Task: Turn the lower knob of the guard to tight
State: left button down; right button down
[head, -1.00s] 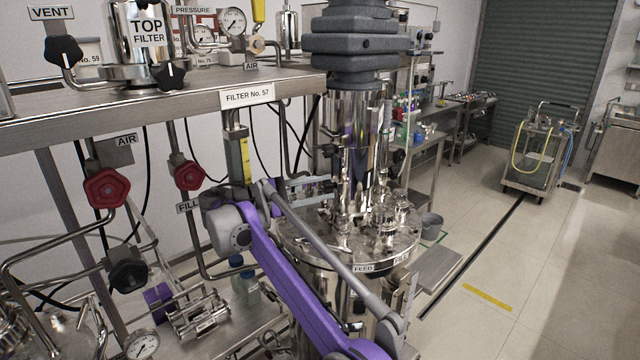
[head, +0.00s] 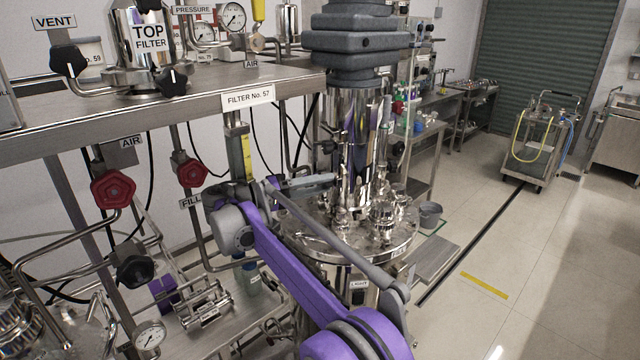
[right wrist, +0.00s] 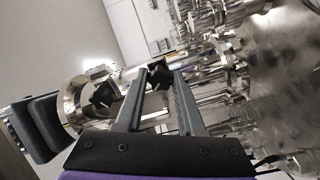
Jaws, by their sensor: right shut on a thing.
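The guard (head: 354,118) is a polished upright cylinder under a stack of dark grey bellows, above the round metal vessel lid. A black knob (head: 328,147) stands out from its left side; it is the upper one, and it also shows in the right wrist view (right wrist: 105,95), nearer the bellows. My right gripper (head: 337,178) reaches the guard's left side lower down. In the right wrist view, the lower black knob (right wrist: 158,73) sits between the fingertips of my right gripper (right wrist: 160,80), which are shut on it. The knob's marking cannot be read. My left gripper is out of view.
A steel bench (head: 180,95) with the top filter stands at the left, with red valve handwheels (head: 113,187) and pipes below. Fittings crowd the vessel lid (head: 400,240). A trolley (head: 537,150) stands at the back right. The floor at the right is clear.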

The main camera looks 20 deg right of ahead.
jog(key=m, duration=0.4)
jog(key=shift+m, duration=2.2)
jog(key=c, duration=0.5)
grip_release()
jog(key=shift+a, duration=0.15)
jog(key=a, duration=1)
jog(key=shift+w+a, duration=0.1)
jog(key=shift+a, duration=0.2)
